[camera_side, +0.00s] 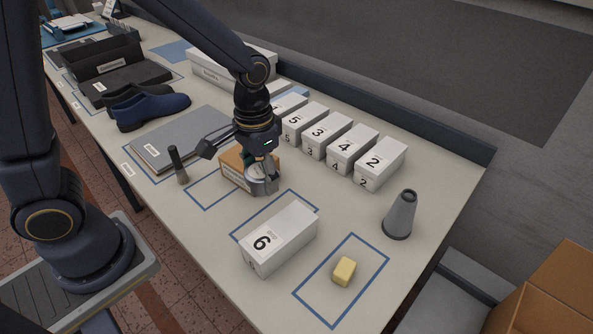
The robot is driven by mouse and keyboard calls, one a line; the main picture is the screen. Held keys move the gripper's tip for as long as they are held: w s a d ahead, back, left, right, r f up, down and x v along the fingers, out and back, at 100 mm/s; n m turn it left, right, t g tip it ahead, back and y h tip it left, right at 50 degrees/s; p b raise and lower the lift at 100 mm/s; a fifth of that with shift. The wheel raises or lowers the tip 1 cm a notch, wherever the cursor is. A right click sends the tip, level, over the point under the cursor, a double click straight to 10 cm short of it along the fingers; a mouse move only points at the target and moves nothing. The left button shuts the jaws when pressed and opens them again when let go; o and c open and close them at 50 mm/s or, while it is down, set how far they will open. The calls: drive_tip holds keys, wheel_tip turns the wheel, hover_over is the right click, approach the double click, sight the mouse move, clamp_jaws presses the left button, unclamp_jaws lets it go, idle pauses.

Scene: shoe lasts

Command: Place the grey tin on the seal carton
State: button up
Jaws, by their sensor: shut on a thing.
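My gripper (262,163) points down and is shut on the grey tin (264,184), a small round tin with a pale top. A small brown carton with a white label (234,169), seemingly the seal carton, sits just left of and behind the tin. The tin overlaps the carton's right end in this view. I cannot tell whether the tin touches the carton, rests on the table or hangs above it. My gripper hides part of the carton.
A white box marked 6 (279,238) stands in front, and a yellow block (344,271) lies in a blue outline. A grey cone (400,215) stands at right. Numbered white boxes (351,149) line the back. A dark-handled tool (178,165) and grey folder (181,140) are left.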

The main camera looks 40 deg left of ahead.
drive_tip(key=s+a+r+n, duration=0.2)
drive_tip(key=s+a+r, duration=0.1)
drive_tip(key=a, duration=0.3)
drive_tip(key=s+a+r+n, duration=0.2)
drive_tip(key=a+r, duration=0.2)
drive_tip(key=a, duration=0.3)
hover_over(231, 164)
drive_tip(key=d, duration=0.2)
wheel_tip(231, 164, down, 5)
drive_tip(key=w+f, duration=0.2)
drive_tip(key=w+a+f, duration=0.1)
drive_tip(key=f, duration=0.1)
drive_tip(key=shift+w, duration=0.4)
drive_tip(key=shift+w+f, duration=0.4)
drive_tip(key=shift+f, duration=0.1)
drive_tip(key=shift+w+f, duration=0.15)
drive_tip(key=shift+f, duration=1.5)
drive_tip(key=shift+f, duration=0.1)
drive_tip(key=o, duration=1.2)
